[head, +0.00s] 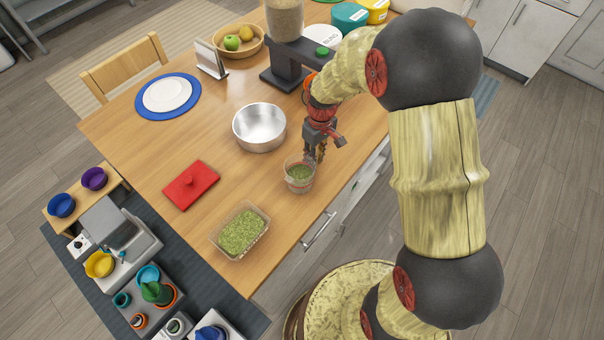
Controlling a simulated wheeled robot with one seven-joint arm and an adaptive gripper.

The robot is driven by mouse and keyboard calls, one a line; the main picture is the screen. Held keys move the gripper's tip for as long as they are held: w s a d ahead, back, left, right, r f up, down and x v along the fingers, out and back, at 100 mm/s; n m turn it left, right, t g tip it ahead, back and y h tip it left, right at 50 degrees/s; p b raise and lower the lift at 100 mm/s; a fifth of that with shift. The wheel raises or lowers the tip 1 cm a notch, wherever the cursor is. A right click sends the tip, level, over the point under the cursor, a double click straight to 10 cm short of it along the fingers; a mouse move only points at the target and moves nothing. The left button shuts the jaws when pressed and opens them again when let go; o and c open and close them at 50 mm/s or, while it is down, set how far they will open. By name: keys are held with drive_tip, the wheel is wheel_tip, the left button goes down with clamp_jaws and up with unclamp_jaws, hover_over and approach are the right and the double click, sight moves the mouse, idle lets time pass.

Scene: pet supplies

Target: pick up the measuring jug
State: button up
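A small clear cup-like vessel with green contents (299,175), which looks like the measuring jug, stands near the table's right front edge. No handle can be made out on it. My gripper (315,157) points down at the vessel's upper right rim, and its fingertips overlap the rim in the picture. I cannot tell whether they touch it or how far apart the fingers are.
A dispenser (287,62) stands behind my gripper. Coloured bowls and pots crowd the lower left.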

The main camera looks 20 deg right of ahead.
drive_tip(key=shift+c, duration=1.4)
clamp_jaws()
